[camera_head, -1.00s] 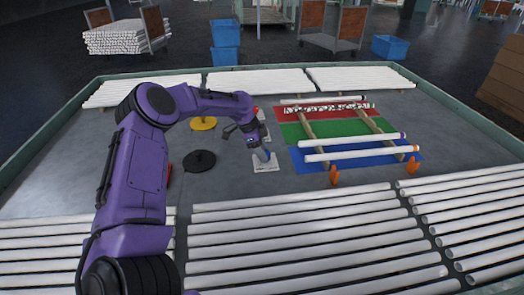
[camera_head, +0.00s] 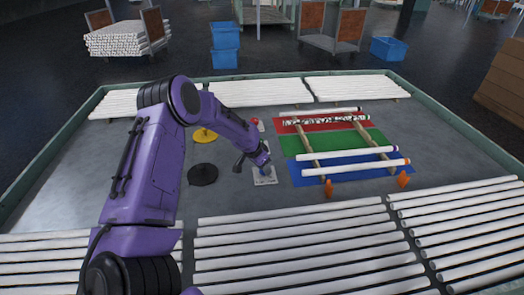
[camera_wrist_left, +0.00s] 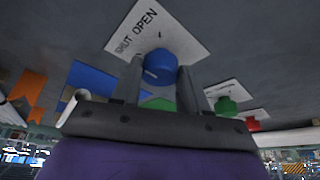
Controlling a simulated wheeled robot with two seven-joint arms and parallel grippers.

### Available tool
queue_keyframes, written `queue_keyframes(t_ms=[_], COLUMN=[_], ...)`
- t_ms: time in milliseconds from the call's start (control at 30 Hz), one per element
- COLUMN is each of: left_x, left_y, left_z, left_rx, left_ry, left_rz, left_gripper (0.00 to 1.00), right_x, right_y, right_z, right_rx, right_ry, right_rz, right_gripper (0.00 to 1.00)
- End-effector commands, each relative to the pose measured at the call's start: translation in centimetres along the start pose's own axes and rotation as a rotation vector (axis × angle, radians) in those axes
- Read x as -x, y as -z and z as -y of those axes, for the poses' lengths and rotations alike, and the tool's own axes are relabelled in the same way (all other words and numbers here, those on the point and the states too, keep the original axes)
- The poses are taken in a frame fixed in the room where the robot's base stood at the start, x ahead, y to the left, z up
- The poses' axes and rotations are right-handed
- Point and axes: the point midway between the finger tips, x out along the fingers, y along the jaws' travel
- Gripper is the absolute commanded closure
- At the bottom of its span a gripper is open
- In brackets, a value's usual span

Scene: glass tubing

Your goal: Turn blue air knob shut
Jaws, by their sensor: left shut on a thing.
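The blue air knob (camera_wrist_left: 160,68) stands on a white plate (camera_wrist_left: 158,30) marked SHUT and OPEN in the left wrist view. A pale mark on the knob's face points to the lower left. My left gripper (camera_wrist_left: 160,78) has one finger on each side of the knob and is shut on it. In the head view my left gripper (camera_head: 264,166) is down at the white plate (camera_head: 266,178), and it mostly hides the knob. My right gripper is in neither view.
A green knob (camera_wrist_left: 226,105) and a red knob (camera_wrist_left: 253,125) stand on their own plates beyond. A black disc (camera_head: 203,174) lies to the left. To the right, tubes rest on rails over red, green and blue mats (camera_head: 375,173).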

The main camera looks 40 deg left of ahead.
Motion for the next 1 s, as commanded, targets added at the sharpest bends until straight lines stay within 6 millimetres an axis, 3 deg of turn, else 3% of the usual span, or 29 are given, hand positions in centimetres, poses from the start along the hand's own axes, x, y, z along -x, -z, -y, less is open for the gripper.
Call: queue_keyframes(t_ms=[433, 1000], left_x=[0.3, -0.1], left_y=[0.3, 0.4], left_z=[-0.5, -0.7], left_rx=[0.381, 0.72], left_ry=[0.163, 0.301], left_rz=[0.001, -0.001], left_gripper=[0.87, 0.87], right_x=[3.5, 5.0], right_y=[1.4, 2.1], right_z=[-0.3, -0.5], right_rx=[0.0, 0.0], right_ry=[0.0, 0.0], right_rz=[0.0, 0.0], right_gripper=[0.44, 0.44])
